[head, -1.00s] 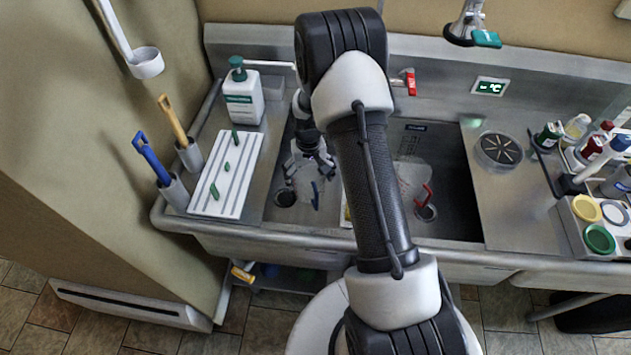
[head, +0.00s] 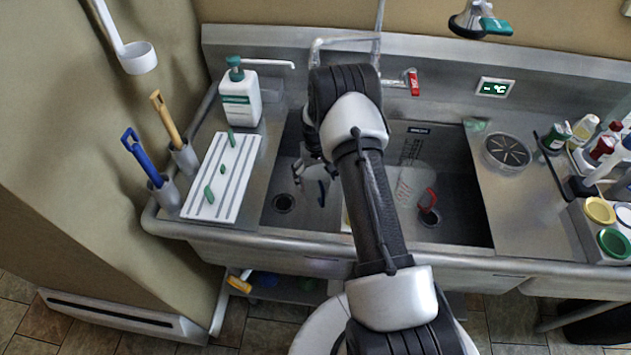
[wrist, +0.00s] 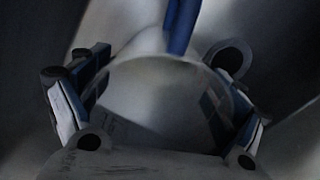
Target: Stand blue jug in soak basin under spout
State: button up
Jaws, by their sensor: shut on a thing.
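The clear blue-handled jug (head: 315,174) is in the left basin (head: 283,180), right of its drain, partly hidden by my arm. My gripper (head: 313,166) is at its upper part, also mostly hidden by the arm. In the wrist view the fingers of my gripper (wrist: 158,112) lie on either side of the clear jug body (wrist: 150,90), shut on it, with the blue handle (wrist: 181,25) beyond. I cannot tell whether the jug touches the basin floor. A spout pipe (head: 345,40) stands behind the arm at the back wall.
The right basin (head: 460,200) holds a clear jug with a red handle (head: 428,197). A soap bottle (head: 240,98) and a white ribbed board (head: 222,180) are on the left counter. A red-handled tap (head: 413,82) is on the back wall. Bottles crowd the far right.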

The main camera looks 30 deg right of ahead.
jog(key=shift+s+a+f, duration=0.15)
jog(key=shift+f, duration=0.4)
jog(key=shift+f, duration=0.15)
jog(key=o, duration=0.9)
notch_tip(320, 180, up, 8)
jog(key=shift+f+p, duration=0.1)
jog(key=shift+p, duration=1)
